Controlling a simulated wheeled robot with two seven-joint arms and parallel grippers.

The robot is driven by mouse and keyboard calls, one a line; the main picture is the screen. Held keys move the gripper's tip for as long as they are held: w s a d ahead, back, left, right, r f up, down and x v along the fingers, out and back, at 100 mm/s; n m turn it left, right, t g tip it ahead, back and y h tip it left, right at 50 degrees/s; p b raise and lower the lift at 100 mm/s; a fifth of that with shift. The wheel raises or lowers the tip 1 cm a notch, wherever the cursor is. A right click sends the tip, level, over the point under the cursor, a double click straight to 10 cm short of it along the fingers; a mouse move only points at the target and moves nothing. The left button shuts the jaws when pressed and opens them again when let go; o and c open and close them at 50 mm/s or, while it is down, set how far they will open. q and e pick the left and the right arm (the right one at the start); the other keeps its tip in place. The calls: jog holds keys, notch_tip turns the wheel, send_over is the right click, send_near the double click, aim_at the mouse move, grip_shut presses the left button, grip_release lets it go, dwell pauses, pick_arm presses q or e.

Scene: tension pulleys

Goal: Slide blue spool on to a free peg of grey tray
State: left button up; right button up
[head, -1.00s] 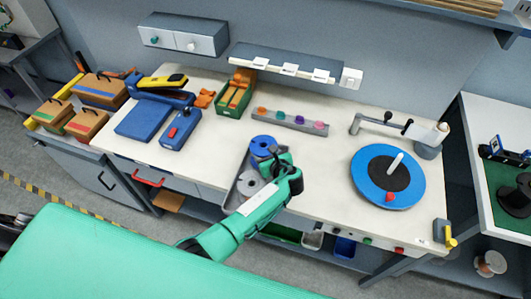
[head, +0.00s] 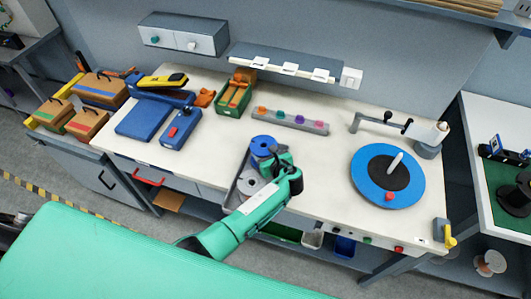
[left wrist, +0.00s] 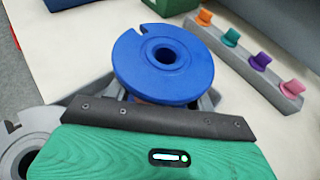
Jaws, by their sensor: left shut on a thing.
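The blue spool (head: 263,145) is at the far end of the grey tray (head: 231,197). My left gripper (head: 277,159) is shut on it at its near right side. In the left wrist view, the spool's round blue flange (left wrist: 148,68) with its dark centre hole and a rim notch shows just past the dark gripper edge. Grey tray walls (left wrist: 207,103) show below the flange. I cannot tell whether the spool is above a peg or around one; no bare peg shows. A grey spool (head: 249,184) sits in the tray's nearer part, and shows at lower left in the wrist view (left wrist: 22,146).
A grey strip (head: 290,122) with coloured knobs lies behind the tray. A blue turntable (head: 412,192) and a crank arm (head: 386,121) stand to the right. Blue blocks (head: 144,121) and a green-orange holder (head: 235,93) are to the left. The tabletop between tray and turntable is clear.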

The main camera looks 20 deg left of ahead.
pick_arm(q)
jog(key=shift+d+r+p, duration=0.1)
jog(key=shift+r+p, duration=0.3)
jog(key=shift+p, duration=0.3)
dwell(0.6)
jog(key=shift+f, duration=0.2)
jog(key=shift+f+b, duration=0.25)
jog(key=shift+b, duration=0.05)
jog(key=shift+r, duration=0.1)
jog(key=shift+w+r+p, duration=0.1)
jog(key=shift+r+p, duration=0.25)
jog(key=shift+p, duration=0.35)
dwell(0.6)
jog(key=o, duration=1.6)
jog(key=shift+f, duration=0.15)
